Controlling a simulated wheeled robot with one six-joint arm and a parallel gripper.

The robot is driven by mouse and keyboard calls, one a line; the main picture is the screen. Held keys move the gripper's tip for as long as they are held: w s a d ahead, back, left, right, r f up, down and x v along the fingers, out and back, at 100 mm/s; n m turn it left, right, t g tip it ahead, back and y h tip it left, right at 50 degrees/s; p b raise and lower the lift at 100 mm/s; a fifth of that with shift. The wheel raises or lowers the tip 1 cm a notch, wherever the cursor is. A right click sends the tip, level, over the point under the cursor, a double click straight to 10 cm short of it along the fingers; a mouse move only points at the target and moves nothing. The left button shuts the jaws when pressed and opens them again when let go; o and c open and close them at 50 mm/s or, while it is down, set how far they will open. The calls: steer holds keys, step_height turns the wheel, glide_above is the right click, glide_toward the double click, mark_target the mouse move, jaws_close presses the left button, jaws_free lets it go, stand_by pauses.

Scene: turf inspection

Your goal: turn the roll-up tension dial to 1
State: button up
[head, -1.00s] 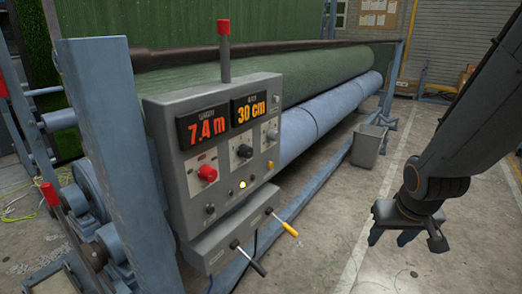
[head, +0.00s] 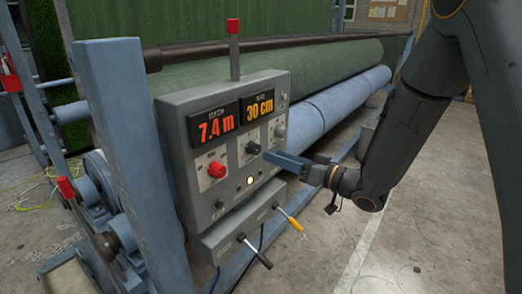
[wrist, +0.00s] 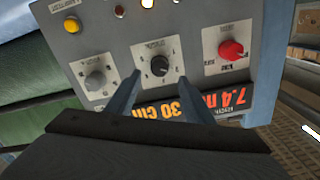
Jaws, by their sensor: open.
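The grey control panel (head: 165,110) carries three knobs in a row: a red knob (head: 217,169), a black knob (head: 253,147) and a grey knob (head: 280,131). Their labels are too small to read, so I cannot tell for sure which is the tension dial. My gripper (head: 268,156) is open in front of the panel, pointing at the black knob. In the wrist view, where the panel is upside down, the black knob (wrist: 159,66) shows between the two fingertips (wrist: 159,76), with marks around it. Contact and the knob's setting cannot be told.
Displays above the knobs read 7.4 m (head: 216,126) and 30 cm (head: 260,110). A lit lamp (head: 250,180) is below the knobs. Two levers, one black-handled (head: 260,257) and one yellow-handled (head: 292,221), stick out lower down. A green turf roll (head: 320,75) lies behind.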

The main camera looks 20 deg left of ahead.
mark_target(258, 150)
steer(key=p+x, duration=0.1)
steer(key=x, duration=0.6)
steer(key=shift+p, duration=0.4)
steer(key=shift+c, duration=0.2)
steer(key=c, duration=1)
